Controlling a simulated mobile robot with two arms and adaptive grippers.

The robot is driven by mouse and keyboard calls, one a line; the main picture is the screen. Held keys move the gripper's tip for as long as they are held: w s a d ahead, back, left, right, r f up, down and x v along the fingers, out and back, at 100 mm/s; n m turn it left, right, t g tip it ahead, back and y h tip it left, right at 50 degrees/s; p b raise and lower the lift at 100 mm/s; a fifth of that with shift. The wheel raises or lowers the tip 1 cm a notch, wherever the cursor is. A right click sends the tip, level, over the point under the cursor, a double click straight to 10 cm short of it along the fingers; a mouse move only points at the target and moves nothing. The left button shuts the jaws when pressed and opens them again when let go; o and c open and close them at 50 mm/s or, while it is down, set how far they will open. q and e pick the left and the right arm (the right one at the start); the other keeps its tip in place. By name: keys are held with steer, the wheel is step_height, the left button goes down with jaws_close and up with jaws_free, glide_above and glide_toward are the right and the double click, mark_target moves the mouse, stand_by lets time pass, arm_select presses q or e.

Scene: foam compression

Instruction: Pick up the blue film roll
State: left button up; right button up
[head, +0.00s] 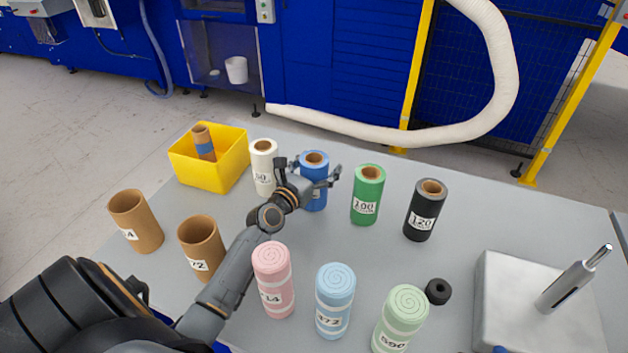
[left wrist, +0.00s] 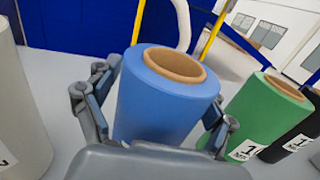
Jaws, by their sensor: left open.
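The blue film roll (head: 314,164) stands upright in the row of film rolls on the grey table, between the white and green rolls. My left gripper (head: 308,172) is open around it, with one finger on either side. In the left wrist view the blue roll (left wrist: 165,100) stands between the two open fingers (left wrist: 155,112), its brown core opening facing up. The lower part of the roll is hidden behind the gripper's palm. I cannot tell whether either finger touches it. My right gripper does not show.
A white roll (head: 264,168) stands close on the left, a green roll (head: 367,195) and a black roll (head: 425,211) on the right. Brown tubes (head: 135,221), a yellow bin (head: 213,175) and pink (head: 272,281), light blue (head: 335,301) and light green (head: 400,321) foam rolls stand around.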

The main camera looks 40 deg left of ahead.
arm_select(q)
steer(key=shift+w, duration=0.7)
steer(key=shift+s, duration=0.15)
steer(key=shift+c, duration=1.3)
steer(key=c, duration=1.3)
steer(key=shift+c, duration=0.5)
